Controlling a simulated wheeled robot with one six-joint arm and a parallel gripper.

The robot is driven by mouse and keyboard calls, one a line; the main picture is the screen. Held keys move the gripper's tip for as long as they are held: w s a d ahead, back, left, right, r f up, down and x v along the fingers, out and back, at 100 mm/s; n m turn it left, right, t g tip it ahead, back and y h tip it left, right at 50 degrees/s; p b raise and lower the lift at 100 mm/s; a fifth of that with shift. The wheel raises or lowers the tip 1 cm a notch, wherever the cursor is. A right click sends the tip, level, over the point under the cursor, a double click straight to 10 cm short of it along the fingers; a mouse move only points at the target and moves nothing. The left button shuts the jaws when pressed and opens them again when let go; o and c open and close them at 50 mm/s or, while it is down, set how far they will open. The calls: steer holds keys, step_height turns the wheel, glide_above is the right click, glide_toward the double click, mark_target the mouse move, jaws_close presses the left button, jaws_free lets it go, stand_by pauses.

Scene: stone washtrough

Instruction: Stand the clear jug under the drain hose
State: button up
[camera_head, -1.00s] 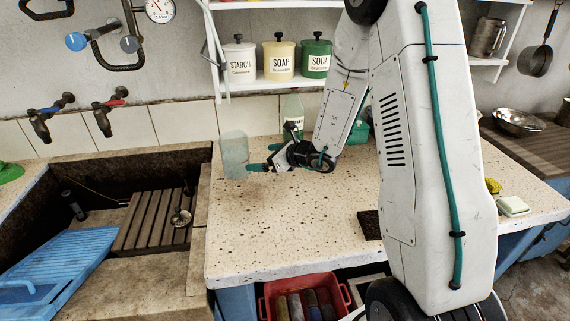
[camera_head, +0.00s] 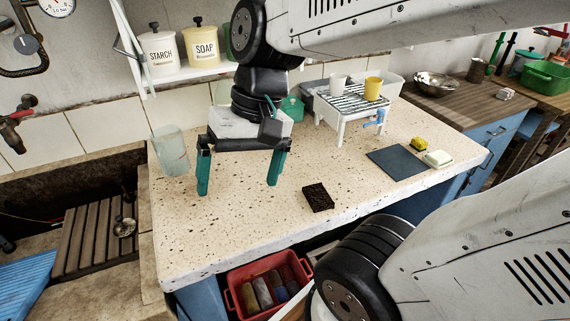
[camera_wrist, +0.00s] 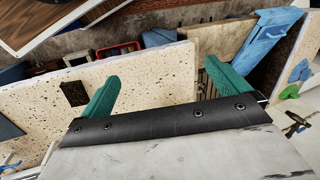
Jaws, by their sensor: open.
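The clear jug (camera_head: 170,150) stands at the back left of the speckled counter, close to the tiled wall and the trough edge. It looks empty. My gripper (camera_head: 238,186) hangs over the counter to the right of the jug, fingers pointing down. It is open, with nothing between its green fingers, and apart from the jug. The wrist view shows the same spread fingers (camera_wrist: 168,82), but I cannot make out the jug there. A white draining rack (camera_head: 338,104) stands at the back right. A short blue fitting (camera_head: 374,118), likely the drain hose, hangs from its front right side.
A white mug (camera_head: 339,81) and a yellow mug (camera_head: 373,88) stand on the rack. A dark brown block (camera_head: 318,198), a dark mat (camera_head: 398,161), a yellow sponge (camera_head: 419,144) and a soap dish (camera_head: 438,158) lie on the counter.

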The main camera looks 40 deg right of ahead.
steer(key=s+d+r+n+t+h, duration=0.1)
steer(key=s+d+n+h, duration=0.1)
steer(key=s+d+h, duration=0.1)
steer(key=shift+s+d, duration=0.55)
steer(key=shift+d, duration=0.65)
steer(key=shift+s, duration=0.15)
stand_by(1.3)
